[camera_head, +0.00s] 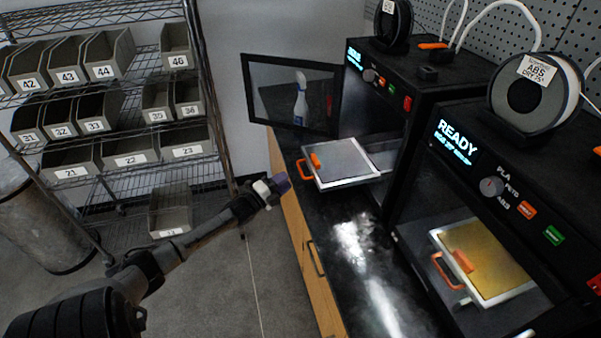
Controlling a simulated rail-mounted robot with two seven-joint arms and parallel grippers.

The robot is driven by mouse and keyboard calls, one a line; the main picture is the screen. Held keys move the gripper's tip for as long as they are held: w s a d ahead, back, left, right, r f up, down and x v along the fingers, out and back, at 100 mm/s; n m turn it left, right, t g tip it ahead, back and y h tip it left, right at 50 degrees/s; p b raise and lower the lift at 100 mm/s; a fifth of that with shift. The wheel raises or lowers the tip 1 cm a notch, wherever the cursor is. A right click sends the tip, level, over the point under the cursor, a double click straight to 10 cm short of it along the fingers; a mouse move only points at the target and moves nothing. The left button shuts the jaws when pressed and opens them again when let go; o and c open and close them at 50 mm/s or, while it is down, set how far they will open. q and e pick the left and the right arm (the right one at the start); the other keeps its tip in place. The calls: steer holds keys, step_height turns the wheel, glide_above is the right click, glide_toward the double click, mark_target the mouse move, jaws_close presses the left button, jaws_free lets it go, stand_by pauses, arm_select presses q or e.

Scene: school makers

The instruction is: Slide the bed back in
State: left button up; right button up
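The grey print bed (340,162) of the far 3D printer (395,85) is slid out over the black counter, with an orange handle (306,169) on its front edge and an orange clip (315,160) on top. Its rear end reaches into the printer opening. That printer's dark glass door (292,95) stands open to the left. My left gripper (281,183) is left of the bed, apart from the handle, near the counter's front edge. Its tip looks purple and is too small to show whether it is open. My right gripper is not in view.
A nearer printer (500,185) shows READY and holds a gold bed (485,258) with an orange handle. A spray bottle (300,100) shows through the open door's glass. The black counter (345,225) is clear in front. A bin rack (110,110) stands left.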

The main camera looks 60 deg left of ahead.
mark_target(300, 169)
arm_select(q)
steer(key=b+x, duration=0.1)
steer(key=x, duration=0.6)
steer(key=shift+w+b, duration=0.25)
steer(key=shift+b, duration=0.05)
jaws_close()
stand_by(0.4)
